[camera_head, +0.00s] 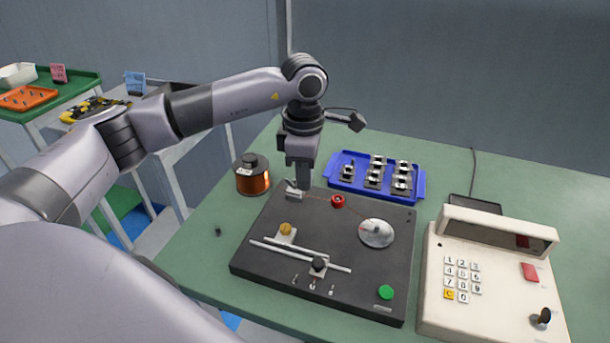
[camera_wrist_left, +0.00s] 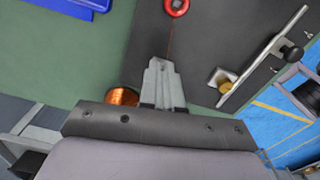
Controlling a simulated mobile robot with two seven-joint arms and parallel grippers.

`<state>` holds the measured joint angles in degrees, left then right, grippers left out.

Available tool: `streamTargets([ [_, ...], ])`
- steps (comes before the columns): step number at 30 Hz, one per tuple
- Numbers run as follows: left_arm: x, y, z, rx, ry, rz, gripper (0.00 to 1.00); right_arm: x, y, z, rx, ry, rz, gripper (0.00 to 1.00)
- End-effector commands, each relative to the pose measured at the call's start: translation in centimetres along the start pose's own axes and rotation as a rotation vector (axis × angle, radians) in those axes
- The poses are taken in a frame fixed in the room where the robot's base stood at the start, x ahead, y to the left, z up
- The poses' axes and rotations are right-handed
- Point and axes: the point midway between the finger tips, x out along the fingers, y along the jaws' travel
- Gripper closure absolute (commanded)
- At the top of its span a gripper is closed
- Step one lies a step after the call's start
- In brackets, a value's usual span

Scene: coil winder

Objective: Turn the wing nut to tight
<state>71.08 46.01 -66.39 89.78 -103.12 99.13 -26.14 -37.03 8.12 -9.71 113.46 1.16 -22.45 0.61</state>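The black winder plate (camera_head: 340,243) lies on the green table. A small metal fitting with a thin lever (camera_head: 294,192) sits at its back left corner, where a thin red wire starts. My left gripper (camera_head: 304,184) points down right at this fitting. In the left wrist view the fingers (camera_wrist_left: 160,66) are close together over the start of the wire. They cover what is beneath, so I cannot make out a wing nut or whether the fingers grip it. A brass knob (camera_head: 286,228) on a small bracket stands apart from the gripper. My right gripper is out of view.
A copper wire spool (camera_head: 252,177) stands left of the plate, close to my left gripper. A red ring (camera_head: 338,201), a silver disc (camera_head: 377,232) and a rail with a black knob (camera_head: 318,264) occupy the plate. A blue tray (camera_head: 345,188) is behind; a keypad box (camera_head: 455,310) is right.

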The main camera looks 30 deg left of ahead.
Motion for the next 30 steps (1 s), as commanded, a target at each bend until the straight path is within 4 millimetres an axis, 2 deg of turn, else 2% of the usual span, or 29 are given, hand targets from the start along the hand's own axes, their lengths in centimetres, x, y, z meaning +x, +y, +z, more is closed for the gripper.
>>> streamTargets([
  [1, 0.54, -0.3, -0.39, 0.029, 0.016, -0.014, 1.0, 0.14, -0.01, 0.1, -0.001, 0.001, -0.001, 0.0],
  [12, 0.45, -0.43, -0.54, 0.173, 0.018, -0.012, 1.0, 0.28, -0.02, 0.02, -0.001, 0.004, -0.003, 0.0],
  [28, 0.35, -0.35, -0.65, 0.193, 0.019, -0.009, 1.0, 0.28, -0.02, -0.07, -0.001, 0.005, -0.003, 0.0],
  [30, 0.35, -0.33, -0.66, 0.192, 0.019, -0.008, 0.78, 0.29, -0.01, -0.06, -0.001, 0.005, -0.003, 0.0],
])
